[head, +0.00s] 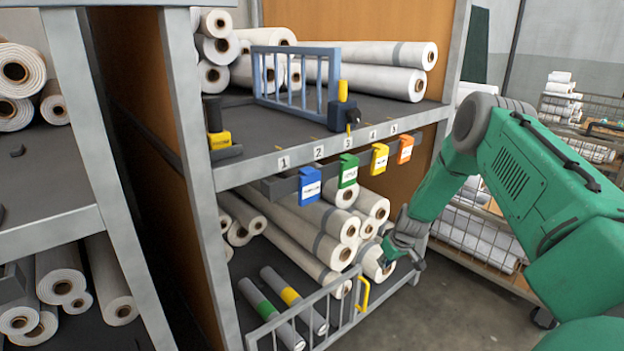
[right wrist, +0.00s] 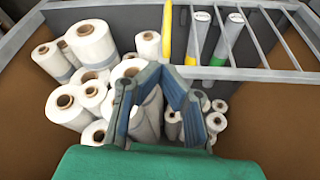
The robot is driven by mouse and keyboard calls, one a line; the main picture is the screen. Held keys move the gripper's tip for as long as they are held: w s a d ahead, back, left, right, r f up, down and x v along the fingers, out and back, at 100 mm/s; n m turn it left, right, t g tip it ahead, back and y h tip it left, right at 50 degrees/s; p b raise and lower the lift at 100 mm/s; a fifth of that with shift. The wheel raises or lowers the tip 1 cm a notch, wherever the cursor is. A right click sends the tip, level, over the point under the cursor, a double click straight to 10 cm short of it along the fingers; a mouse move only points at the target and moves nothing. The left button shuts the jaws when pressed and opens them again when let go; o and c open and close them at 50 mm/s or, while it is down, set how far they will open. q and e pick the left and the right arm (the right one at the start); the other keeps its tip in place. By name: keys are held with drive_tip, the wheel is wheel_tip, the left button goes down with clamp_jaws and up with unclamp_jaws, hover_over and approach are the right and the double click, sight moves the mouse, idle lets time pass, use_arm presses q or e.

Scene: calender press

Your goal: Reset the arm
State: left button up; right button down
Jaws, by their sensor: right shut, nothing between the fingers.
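My right arm, green, comes in from the right of the head view. My right gripper (head: 398,256) is at the front right of the lower shelf bay, in front of the white rolls (head: 312,218). It is shut and empty. In the right wrist view its blue-grey fingers (right wrist: 162,75) stand before white rolls (right wrist: 90,42), with nothing seen between them. My left gripper is not in view.
A grey barred gate (head: 300,318) with a yellow handle (head: 363,295) stands at the lower bay, before banded tubes (head: 268,305). Another barred gate (head: 293,80) is above. Coloured tags (head: 348,170) hang on the shelf edge. A wire cart (head: 478,235) stands at right.

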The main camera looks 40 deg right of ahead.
drive_tip(key=s+a+n+g+p, duration=0.1)
drive_tip(key=s+a+p, duration=0.15)
drive_tip(key=a, duration=0.85)
drive_tip(key=s+a+n+p, duration=0.1)
drive_tip(key=s+a+p, duration=0.15)
drive_tip(key=a, duration=0.95)
drive_tip(key=s+a+r+g+p, duration=0.1)
drive_tip(key=s+a+r, duration=0.1)
drive_tip(key=s+a, duration=0.5)
drive_tip(key=s+a+r+n+g+y+p, duration=0.1)
drive_tip(key=s+a+r+p, duration=0.1)
drive_tip(key=s+a, duration=0.6)
drive_tip(key=s+r, duration=0.1)
drive_tip(key=s, duration=0.5)
drive_tip(key=shift+s+a+r, duration=0.2)
drive_tip(key=shift+s+r, duration=0.15)
